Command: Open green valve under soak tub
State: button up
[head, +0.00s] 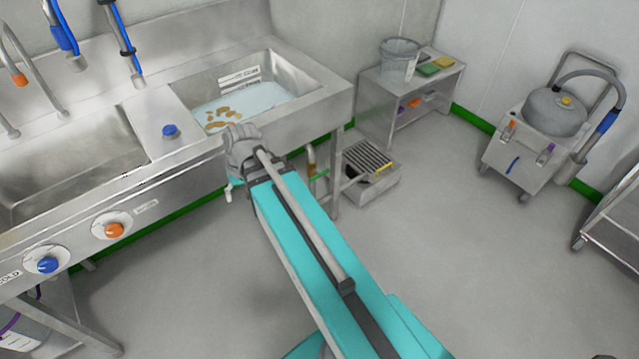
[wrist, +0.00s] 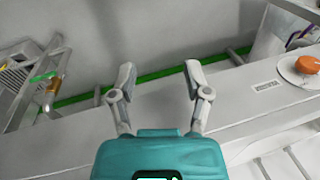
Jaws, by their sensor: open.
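The soak tub (head: 318,98) is the right-hand steel basin in the head view, with water and several brown pieces in it. Under its right end, a green valve handle (head: 319,173) sits on a brass pipe (head: 311,158). In the wrist view the green handle (wrist: 44,77) is at the far left, lying across the brass fitting. My gripper (wrist: 160,76) is open and empty, its fingers apart and well right of the valve in that view. In the head view my arm hides most of the gripper, in front of the tub.
A grated floor drain box (head: 370,165) stands right of the valve, close to a steel table leg (head: 335,180). An orange knob (head: 114,230) and a blue knob (head: 47,265) are on the sink front. A wheeled cart (head: 515,155) stands far right. Middle floor is clear.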

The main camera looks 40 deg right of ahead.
jog(key=w+d+f+m+t+y+b, duration=0.1)
jog(key=w+d+f+m+y+b, duration=0.2)
jog(key=f+b, duration=0.4)
jog(key=w+d+f+t+y+b, duration=0.1)
jog(key=w+d+f+t+b, duration=0.15)
jog(key=d+f+b, duration=0.45)
jog(key=m+t+b, duration=0.9)
jog(key=t+b, duration=0.4)
jog(key=b, duration=2.4)
send_near(321, 176)
jog(key=v, duration=0.3)
jog(key=shift+w+d+r+g, duration=0.1)
jog(key=shift+d+g, duration=0.1)
jog(key=shift+g, duration=0.05)
jog(key=shift+w+y, duration=0.1)
jog(key=shift+y, duration=0.2)
jog(key=x, duration=1.3)
jog(key=shift+w+a, duration=0.1)
jog(key=shift+w, duration=0.15)
jog(key=shift+c, duration=0.2)
